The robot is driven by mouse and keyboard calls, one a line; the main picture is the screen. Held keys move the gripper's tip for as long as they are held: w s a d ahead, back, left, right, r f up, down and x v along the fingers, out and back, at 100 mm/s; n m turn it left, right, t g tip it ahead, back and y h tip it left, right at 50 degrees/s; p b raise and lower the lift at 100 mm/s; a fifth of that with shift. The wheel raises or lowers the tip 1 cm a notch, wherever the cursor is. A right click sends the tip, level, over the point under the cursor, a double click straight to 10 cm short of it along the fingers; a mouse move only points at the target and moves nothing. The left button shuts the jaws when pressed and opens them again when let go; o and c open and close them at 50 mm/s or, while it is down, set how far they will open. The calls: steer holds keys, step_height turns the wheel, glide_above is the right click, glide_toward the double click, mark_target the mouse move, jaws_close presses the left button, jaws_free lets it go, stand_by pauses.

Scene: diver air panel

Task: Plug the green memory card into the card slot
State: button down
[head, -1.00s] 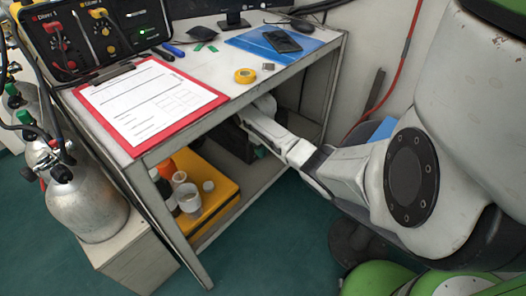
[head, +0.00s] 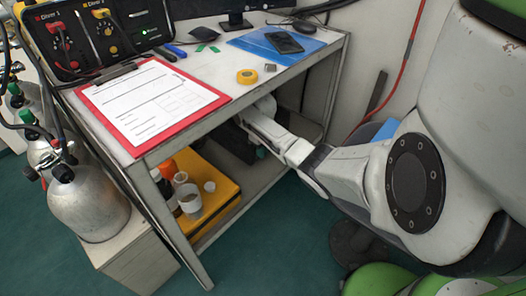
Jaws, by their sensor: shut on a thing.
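My arm reaches in from the right and passes under the bench top. Its white far links (head: 268,128) show in front of the lower shelf space. My gripper is not visible; the arm links and the bench hide it, so its jaws and anything in them cannot be seen. Small flat green pieces (head: 202,47) lie at the back of the bench top; I cannot tell whether one is the memory card. I cannot make out a card slot. A dark box-like thing (head: 236,143) stands in shadow under the bench, partly behind my arm.
The bench (head: 338,72) holds a red clipboard (head: 88,98), yellow tape roll (head: 247,76), small grey piece (head: 270,68), blue folder (head: 310,58) with a dark phone, and a black panel case (head: 70,68). Below are a yellow case (head: 222,205) with cups. Gas cylinders (head: 90,205) stand left.

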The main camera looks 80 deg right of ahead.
steer(key=shift+w+d, duration=0.3)
steer(key=shift+w, duration=0.25)
stand_by(1.6)
steer(key=c, duration=1.1)
jaws_free()
steer(key=shift+c, duration=0.2)
step_height(320, 180, up, 8)
steer(key=shift+f+p, duration=0.25)
steer(key=shift+p, duration=1)
